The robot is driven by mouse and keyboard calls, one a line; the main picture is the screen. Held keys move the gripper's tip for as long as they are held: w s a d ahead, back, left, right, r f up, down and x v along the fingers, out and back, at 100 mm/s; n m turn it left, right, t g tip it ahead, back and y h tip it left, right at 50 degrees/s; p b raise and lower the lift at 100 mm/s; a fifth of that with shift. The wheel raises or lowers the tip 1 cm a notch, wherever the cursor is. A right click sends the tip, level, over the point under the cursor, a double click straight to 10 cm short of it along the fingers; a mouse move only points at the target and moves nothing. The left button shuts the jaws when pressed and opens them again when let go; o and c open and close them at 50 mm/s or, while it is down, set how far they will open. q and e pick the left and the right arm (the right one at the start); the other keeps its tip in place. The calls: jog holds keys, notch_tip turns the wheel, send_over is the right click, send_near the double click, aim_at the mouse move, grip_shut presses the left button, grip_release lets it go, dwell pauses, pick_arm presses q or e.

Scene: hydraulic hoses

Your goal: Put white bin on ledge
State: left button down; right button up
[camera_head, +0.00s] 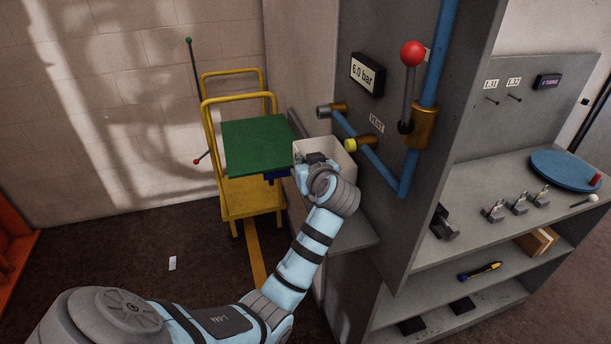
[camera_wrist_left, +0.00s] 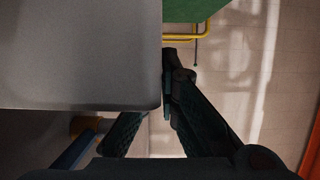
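The white bin (camera_head: 345,160) is upright in front of the grey panel with the pipes. It appears over the back of the grey ledge (camera_head: 345,236). My forearm and wrist hide its lower part, so I cannot tell whether it touches the ledge. My left gripper (camera_head: 316,160) reaches over the bin's left side. In the left wrist view, the bin (camera_wrist_left: 80,55) fills the upper left. My right gripper is not in view.
Blue pipes (camera_head: 381,172) with a yellow-capped valve (camera_head: 362,145) and a red-knobbed lever (camera_head: 412,54) are close right of the bin. A yellow cart (camera_head: 250,200) with a green top (camera_head: 258,143) stands left. A shelf unit (camera_head: 500,237) with tools is at right.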

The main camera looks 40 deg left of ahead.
pick_arm(q)
jog(key=f, duration=0.3)
jog(key=shift+w+f, duration=0.2)
jog(key=shift+f, duration=0.05)
jog(key=shift+w+d+f, duration=0.15)
jog(key=shift+w+f, duration=0.05)
jog(key=shift+f, duration=0.05)
jog(key=c, duration=2.3)
grip_release()
jog(key=shift+s, duration=0.1)
jog(key=o, duration=0.5)
jog(key=v, duration=0.7)
jog(key=shift+s+d, duration=0.2)
jog(key=shift+a+r, duration=0.1)
jog(key=shift+r, duration=0.1)
